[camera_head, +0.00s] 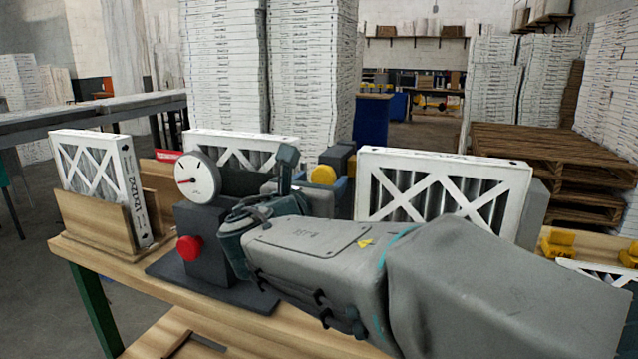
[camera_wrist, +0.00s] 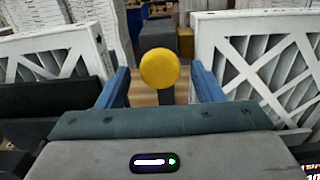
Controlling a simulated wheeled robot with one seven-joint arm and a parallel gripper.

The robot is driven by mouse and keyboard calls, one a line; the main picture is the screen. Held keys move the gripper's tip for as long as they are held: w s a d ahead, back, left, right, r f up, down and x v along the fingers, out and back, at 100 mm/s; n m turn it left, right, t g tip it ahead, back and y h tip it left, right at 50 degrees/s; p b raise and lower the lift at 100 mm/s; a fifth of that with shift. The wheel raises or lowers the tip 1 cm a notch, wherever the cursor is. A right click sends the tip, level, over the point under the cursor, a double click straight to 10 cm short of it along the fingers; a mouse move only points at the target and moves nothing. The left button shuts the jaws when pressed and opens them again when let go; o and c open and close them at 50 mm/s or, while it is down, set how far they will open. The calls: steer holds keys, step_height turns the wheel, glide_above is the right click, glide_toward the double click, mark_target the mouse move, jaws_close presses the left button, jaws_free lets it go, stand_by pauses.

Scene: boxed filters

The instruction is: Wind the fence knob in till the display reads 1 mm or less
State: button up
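A round yellow knob (camera_head: 323,175) stands beyond my gripper; it also shows in the wrist view (camera_wrist: 160,66). My gripper (camera_wrist: 159,72) is open, its two blue fingers apart on the left and right of the knob. Gaps show on both sides, so neither finger touches it. I cannot tell whether the fingertips reach the knob's depth. The fence itself is not clearly identifiable.
A dark stand carries a round dial (camera_head: 197,175) and a red button (camera_head: 189,248), left of my arm. White-framed filters stand at left (camera_head: 95,175), behind, and right (camera_head: 440,195). Pallets (camera_head: 545,165) and stacked boxes are farther back.

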steer(key=c, duration=0.9)
steer(key=shift+o, duration=0.2)
